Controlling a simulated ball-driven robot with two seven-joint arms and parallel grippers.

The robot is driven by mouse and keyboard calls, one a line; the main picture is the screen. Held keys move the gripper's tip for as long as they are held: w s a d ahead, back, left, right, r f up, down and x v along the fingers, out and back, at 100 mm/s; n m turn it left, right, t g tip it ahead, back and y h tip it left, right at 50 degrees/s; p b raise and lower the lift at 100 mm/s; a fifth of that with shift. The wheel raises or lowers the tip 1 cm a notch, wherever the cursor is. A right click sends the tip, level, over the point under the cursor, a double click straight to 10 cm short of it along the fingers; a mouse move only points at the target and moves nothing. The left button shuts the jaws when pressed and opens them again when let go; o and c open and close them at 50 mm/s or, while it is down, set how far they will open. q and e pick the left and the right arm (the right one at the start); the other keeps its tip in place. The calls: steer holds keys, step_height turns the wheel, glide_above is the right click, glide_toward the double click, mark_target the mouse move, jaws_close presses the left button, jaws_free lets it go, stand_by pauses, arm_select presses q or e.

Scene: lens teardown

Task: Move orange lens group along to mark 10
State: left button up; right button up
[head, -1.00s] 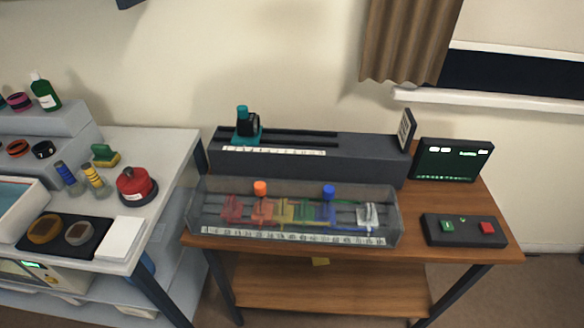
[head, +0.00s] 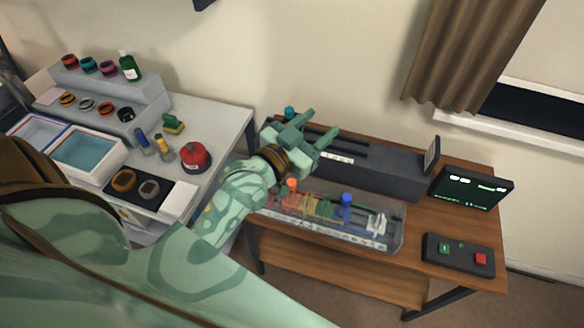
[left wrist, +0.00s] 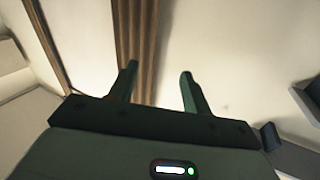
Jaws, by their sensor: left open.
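The clear lens rail case (head: 396,238) lies on the wooden table, with a numbered scale strip along its front. Inside it is a row of coloured lens groups. The orange knob (head: 292,185) of the orange lens group stands up near the left end, close beside my arm. A blue knob (head: 347,200) stands up further right. My left gripper (head: 325,132) is open and empty, raised above the dark rear bench, behind the case. In the left wrist view its two fingers (left wrist: 158,92) are apart with nothing between them.
A dark bench (head: 385,172) with a slotted top runs behind the case. A small screen (head: 470,187) and a box with green and red buttons (head: 458,255) are at right. The side table (head: 225,125) at left holds trays, jars and a red pot (head: 195,157).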

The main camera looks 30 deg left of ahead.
arm_select(q)
steer(key=w+a+r+n+t+y, duration=0.3)
steer(key=a+r+n+y, duration=0.8)
steer(key=a+n+y, duration=0.45)
steer(key=s+a+f+n+g+y, duration=0.1)
steer(key=a+f+n+g+y, duration=0.45)
steer(key=n+g, duration=0.8)
steer(key=n+g+h, duration=0.7)
steer(key=n+h, duration=0.3)
steer(key=h, duration=0.8)
glide_toward(292, 182)
step_height(292, 182, down, 7)
steer(key=b, duration=0.7)
steer(key=shift+w+d+f, duration=0.1)
steer(key=shift+w+f, duration=0.1)
steer(key=shift+f, duration=0.05)
steer(key=shift+f+b, duration=0.35)
steer(key=shift+f, duration=0.3)
arm_select(e)
step_height(292, 182, down, 8)
steer(key=shift+s+d+r, duration=0.2)
